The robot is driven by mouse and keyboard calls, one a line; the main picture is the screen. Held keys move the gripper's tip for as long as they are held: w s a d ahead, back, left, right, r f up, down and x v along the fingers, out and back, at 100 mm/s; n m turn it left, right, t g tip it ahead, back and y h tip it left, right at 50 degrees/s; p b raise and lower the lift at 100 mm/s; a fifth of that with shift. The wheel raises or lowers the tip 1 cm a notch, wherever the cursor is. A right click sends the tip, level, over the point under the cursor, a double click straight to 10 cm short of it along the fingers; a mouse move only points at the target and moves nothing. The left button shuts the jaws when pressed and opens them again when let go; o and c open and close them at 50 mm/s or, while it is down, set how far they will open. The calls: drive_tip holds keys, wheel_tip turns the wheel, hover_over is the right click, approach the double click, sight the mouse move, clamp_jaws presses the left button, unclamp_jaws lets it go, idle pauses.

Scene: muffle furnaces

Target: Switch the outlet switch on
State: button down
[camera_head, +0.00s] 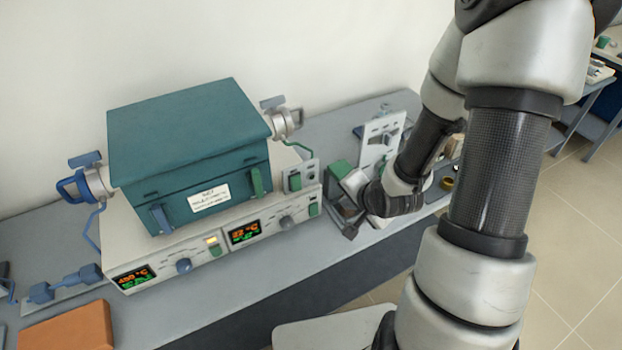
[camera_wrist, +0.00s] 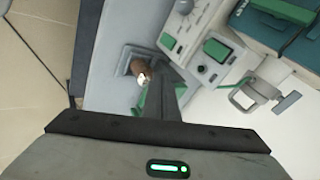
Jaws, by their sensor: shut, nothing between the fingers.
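A green rocker (camera_head: 295,182) sits on a small pale upright panel beside the right side of the teal furnace (camera_head: 190,150). It also shows in the wrist view (camera_wrist: 216,49), above and right of my gripper. I cannot tell for sure that it is the outlet switch, or which way it is set. My gripper (camera_wrist: 168,85) is shut and empty, low over the bench, right of this panel and apart from it. In the head view my gripper (camera_head: 348,200) is partly hidden by its wrist and blends with dark grey parts.
The furnace front panel has lit displays (camera_head: 244,233), knobs and a green button (camera_head: 314,210). A tall white panel (camera_head: 380,140) stands behind my forearm. A brown round item on a grey base (camera_wrist: 136,62) lies near my fingers. An orange-brown block (camera_head: 70,328) lies front left.

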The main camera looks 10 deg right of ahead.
sight(314, 216)
drive_tip(key=s+a+f+m+y, duration=0.1)
drive_tip(key=s+a+f+m, duration=0.1)
drive_tip(key=f, duration=0.5)
drive_tip(key=shift+s+m+y, duration=0.3)
drive_tip(key=shift+s+m, duration=0.2)
drive_tip(key=shift+m, duration=0.1)
drive_tip(key=shift+b, duration=0.4)
drive_tip(key=b+x, duration=0.6)
drive_tip(key=b, duration=0.6)
drive_tip(key=x, duration=0.3)
drive_tip(key=shift+w+a+f+b, duration=0.1)
drive_tip(key=shift+w+f+b, duration=0.1)
drive_tip(key=shift+w+b, duration=0.15)
drive_tip(key=w, duration=0.1)
drive_tip(key=w+a, duration=0.1)
drive_tip(key=w, duration=0.1)
drive_tip(key=shift+w+f+t, duration=0.1)
drive_tip(key=shift+f+t, duration=0.1)
drive_tip(key=shift+t, duration=0.1)
drive_tip(key=shift+w+a, duration=0.1)
drive_tip(key=shift+w, duration=0.35)
